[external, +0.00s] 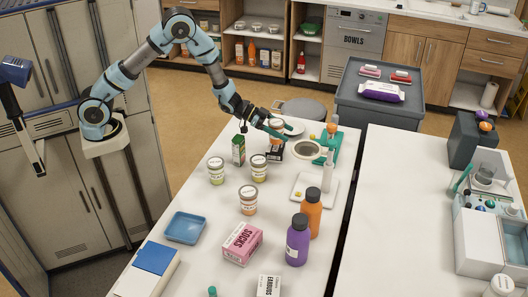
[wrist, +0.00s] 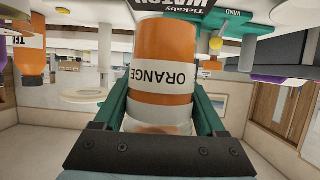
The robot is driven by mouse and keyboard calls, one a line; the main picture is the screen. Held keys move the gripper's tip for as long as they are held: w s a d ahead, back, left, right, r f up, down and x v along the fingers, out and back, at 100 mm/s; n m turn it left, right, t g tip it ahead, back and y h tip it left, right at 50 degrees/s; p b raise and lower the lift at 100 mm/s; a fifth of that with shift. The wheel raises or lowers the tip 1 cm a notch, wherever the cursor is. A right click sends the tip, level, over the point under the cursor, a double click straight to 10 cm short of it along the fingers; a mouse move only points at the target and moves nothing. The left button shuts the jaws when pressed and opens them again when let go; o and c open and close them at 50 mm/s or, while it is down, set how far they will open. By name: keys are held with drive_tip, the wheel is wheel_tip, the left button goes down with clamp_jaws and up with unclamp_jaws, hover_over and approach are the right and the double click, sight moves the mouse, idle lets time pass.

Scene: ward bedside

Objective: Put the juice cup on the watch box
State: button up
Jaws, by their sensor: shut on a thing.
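The juice cup (external: 277,128) is orange with a white band. In the wrist view the cup (wrist: 163,62) shows the word ORANGE upside down. My gripper (external: 270,132) is shut on it, with a green finger on each side in the wrist view (wrist: 163,105). The watch box (external: 275,151) is small and black with white print, on the white table directly below the cup. In the wrist view the box (wrist: 184,8) shows at the top edge, partly hidden behind the cup. I cannot tell whether the cup touches the box.
A green carton (external: 238,150) and a lidded jar (external: 259,168) stand close to the box on the left and front. A blue tray (external: 185,228) lies at the front left.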

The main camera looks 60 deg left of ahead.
drive_tip(key=shift+f, duration=1.05)
drive_tip(key=shift+f, duration=0.1)
drive_tip(key=shift+f, duration=0.15)
drive_tip(key=o, duration=1.5)
